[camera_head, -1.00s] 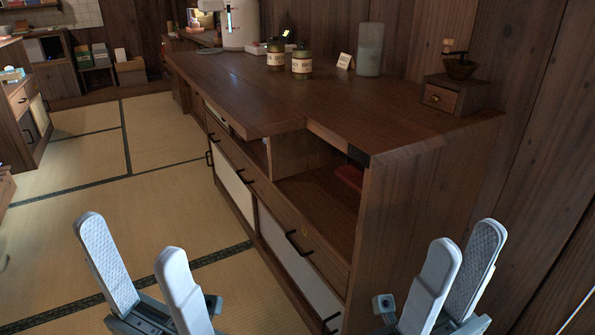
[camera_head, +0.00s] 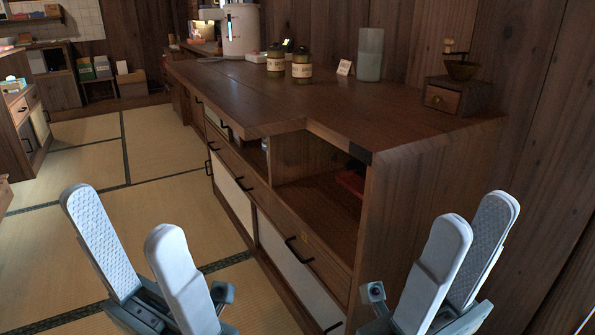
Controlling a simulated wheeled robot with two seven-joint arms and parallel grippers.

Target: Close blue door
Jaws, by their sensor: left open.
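No blue door can be made out in this view. The wooden cabinet (camera_head: 365,210) has pale white panels (camera_head: 233,196) with black handles along its front. My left gripper (camera_head: 122,222) is open and empty at the lower left, over the tatami in the picture and apart from the cabinet. My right gripper (camera_head: 471,228) is at the lower right, in front of the cabinet's plain wooden end; its two fingers are apart with nothing between them.
Another cabinet (camera_head: 28,120) stands at the left. The tatami floor (camera_head: 165,150) between is clear.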

